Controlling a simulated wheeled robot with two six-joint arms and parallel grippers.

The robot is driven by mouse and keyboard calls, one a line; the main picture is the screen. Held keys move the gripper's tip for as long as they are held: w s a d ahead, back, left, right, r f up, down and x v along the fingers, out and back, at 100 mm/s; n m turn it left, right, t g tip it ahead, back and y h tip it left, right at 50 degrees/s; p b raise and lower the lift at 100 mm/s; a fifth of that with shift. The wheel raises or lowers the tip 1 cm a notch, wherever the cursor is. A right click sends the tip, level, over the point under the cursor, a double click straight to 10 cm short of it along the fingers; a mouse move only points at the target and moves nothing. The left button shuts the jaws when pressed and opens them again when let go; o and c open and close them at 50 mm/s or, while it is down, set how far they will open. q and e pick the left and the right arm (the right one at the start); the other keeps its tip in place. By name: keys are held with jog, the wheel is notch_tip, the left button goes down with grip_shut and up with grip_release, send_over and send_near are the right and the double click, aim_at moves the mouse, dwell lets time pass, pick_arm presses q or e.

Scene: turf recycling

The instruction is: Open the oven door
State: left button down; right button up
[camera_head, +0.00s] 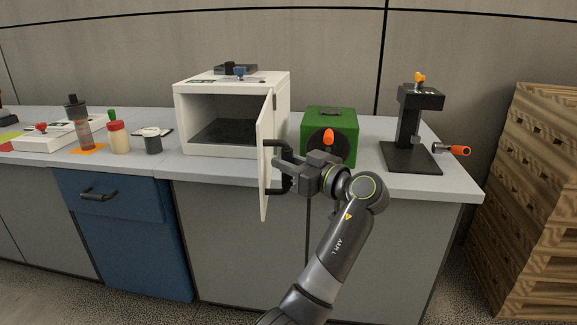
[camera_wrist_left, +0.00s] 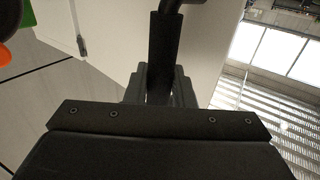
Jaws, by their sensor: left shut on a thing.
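The white oven (camera_head: 183,120) stands on the counter with its dark inside showing. Its door (camera_head: 265,150) is swung well out on the right-hand side, seen nearly edge-on. My left gripper (camera_head: 281,168) is at the black door handle (camera_head: 272,143) on the door's outer face, shut on it. In the left wrist view the dark handle bar (camera_wrist_left: 164,50) runs down between the fingers (camera_wrist_left: 150,85), with the white door (camera_wrist_left: 205,45) behind it. My right gripper is not in view.
A green box (camera_head: 335,120) with an orange knob stands right of the door, close behind my left gripper. A black press-like stand (camera_head: 410,130) is farther right. Bottles (camera_head: 119,138) and a jar (camera_head: 152,142) stand left of the oven. A wooden stack (camera_head: 530,200) is at far right.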

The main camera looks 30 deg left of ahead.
pick_arm(q)
jog(key=shift+w+d+r, duration=0.1)
jog(key=shift+w+d, duration=0.15)
jog(key=c, duration=1.5)
grip_release()
jog(key=shift+c, duration=0.2)
jog(key=shift+o, duration=1.3)
jog(key=shift+w+a, duration=0.1)
jog(key=shift+a, duration=0.05)
